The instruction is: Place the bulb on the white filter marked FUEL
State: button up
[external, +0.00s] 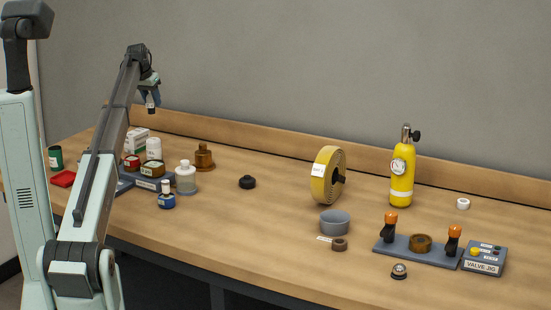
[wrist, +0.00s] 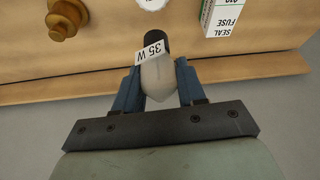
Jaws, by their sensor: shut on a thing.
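My gripper (wrist: 160,88) is shut on the bulb (wrist: 158,75), a pale, frosted bulb with a black end and a white tag reading "35 W". In the external view my gripper (external: 150,95) is high above the back left of the bench, with the bulb pointing down and clear of everything. A white cylinder (external: 153,148) stands below on the bench, among the objects at left. Its round white top (wrist: 152,3) is cut off at the top edge of the wrist view. I cannot read FUEL on it, so I cannot tell for sure that it is the filter.
A white-and-green box (wrist: 222,16) marked SEAL FUSE stands beside the white cylinder. A yellow reel (external: 323,176) stands mid-bench. Bench is clear around the black knob (external: 247,182).

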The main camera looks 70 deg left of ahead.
notch_tip(320, 180, down, 10)
jog(key=shift+r, duration=0.15)
dwell(0.4)
jog(key=shift+f, duration=0.2)
jog(key=o, duration=1)
jog(key=shift+r, duration=0.1)
jog(key=v, duration=1.2)
jog(key=shift+a+r, duration=0.15)
